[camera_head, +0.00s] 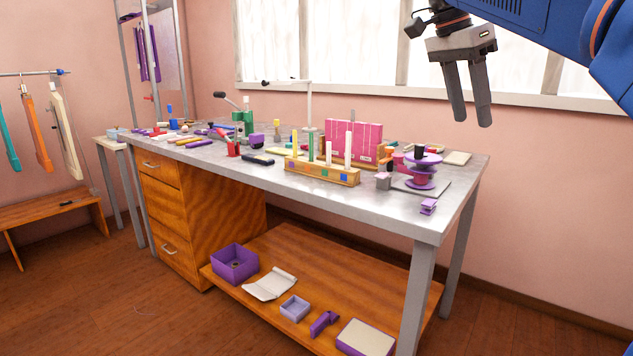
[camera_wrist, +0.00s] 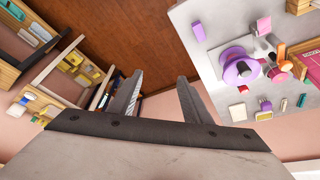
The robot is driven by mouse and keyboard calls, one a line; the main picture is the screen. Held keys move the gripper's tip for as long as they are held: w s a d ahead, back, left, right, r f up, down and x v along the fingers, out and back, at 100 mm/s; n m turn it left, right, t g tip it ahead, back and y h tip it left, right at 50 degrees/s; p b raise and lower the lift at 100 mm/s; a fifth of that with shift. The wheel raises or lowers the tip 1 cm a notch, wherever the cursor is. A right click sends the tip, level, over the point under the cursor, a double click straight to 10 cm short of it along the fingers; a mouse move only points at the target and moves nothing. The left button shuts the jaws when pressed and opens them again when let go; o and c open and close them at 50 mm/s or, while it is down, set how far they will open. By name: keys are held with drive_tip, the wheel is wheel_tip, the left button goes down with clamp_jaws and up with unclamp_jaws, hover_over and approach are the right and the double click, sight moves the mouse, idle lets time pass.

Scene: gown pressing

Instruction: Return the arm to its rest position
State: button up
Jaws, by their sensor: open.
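My gripper (camera_head: 468,122) hangs in the air at the upper right of the head view, above the right end of the worktable (camera_head: 420,220). Its two dark fingers point down, apart, with nothing between them. The blue arm (camera_head: 560,30) reaches in from the upper right corner. In the wrist view my gripper (camera_wrist: 158,82) also shows open fingers, with the brown floor (camera_wrist: 140,40) beyond and the table top to the right.
A purple spool-like stand (camera_head: 422,175), a wooden rack (camera_head: 322,170) and a pink board (camera_head: 352,140) stand on the table. A purple box (camera_head: 234,262) and other items lie on the lower shelf (camera_head: 300,250). Hangers (camera_head: 38,130) hang at the left. Air around my gripper is clear.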

drive_tip(key=s+f+n+t+y, duration=0.1)
drive_tip(key=s+f+n, duration=0.4)
drive_tip(key=f, duration=0.8)
drive_tip(key=s+f+n+t+y, duration=0.1)
drive_tip(key=s+f+n, duration=0.4)
drive_tip(key=s+f, duration=0.5)
drive_tip(key=s+f+n+t+y, duration=0.2)
drive_tip(key=s+f+n, duration=0.3)
drive_tip(key=f, duration=1.2)
drive_tip(key=s, duration=0.2)
drive_tip(key=shift+s+f, duration=0.25)
drive_tip(key=shift+s, duration=0.1)
drive_tip(key=shift+a, duration=0.1)
